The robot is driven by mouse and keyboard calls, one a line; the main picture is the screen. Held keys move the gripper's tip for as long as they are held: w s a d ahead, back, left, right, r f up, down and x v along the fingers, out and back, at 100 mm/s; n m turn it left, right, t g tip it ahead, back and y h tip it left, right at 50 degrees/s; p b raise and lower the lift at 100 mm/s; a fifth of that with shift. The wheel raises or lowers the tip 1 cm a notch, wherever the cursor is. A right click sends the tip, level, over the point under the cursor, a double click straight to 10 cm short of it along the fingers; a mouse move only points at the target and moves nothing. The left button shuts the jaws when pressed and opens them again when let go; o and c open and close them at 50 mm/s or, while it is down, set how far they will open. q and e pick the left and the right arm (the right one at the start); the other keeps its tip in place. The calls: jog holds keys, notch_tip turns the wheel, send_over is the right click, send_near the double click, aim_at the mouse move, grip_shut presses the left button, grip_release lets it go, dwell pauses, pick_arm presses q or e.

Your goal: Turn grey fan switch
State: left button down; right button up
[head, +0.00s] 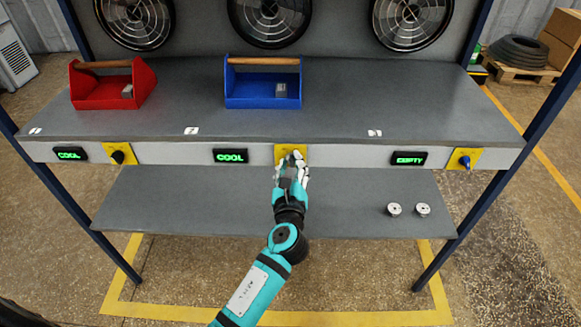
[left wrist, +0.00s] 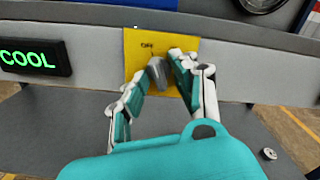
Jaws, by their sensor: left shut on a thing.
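The grey fan switch (left wrist: 157,74) is a grey knob on the middle yellow plate (left wrist: 134,42), under an "OFF" label. It sits tilted, not straight up. My left gripper (left wrist: 160,82) has its fingers around the knob and is shut on it. In the head view the gripper (head: 291,165) covers most of the plate (head: 283,149), and the knob is hidden there. My right gripper is not in view.
A black knob (head: 118,157) and a blue knob (head: 465,161) sit on the other yellow plates. Displays read COOL (head: 70,154), COOL (head: 231,156) and EMPTY (head: 409,159). Red (head: 88,92) and blue (head: 250,101) toolboxes stand on the tabletop. Two metal parts (head: 394,209) lie on the lower shelf.

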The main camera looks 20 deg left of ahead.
pick_arm(q)
jog(key=shift+f+n, duration=0.1)
jog(key=shift+n, duration=0.5)
jog(key=c, duration=1.4)
grip_release()
jog(key=v, duration=1.2)
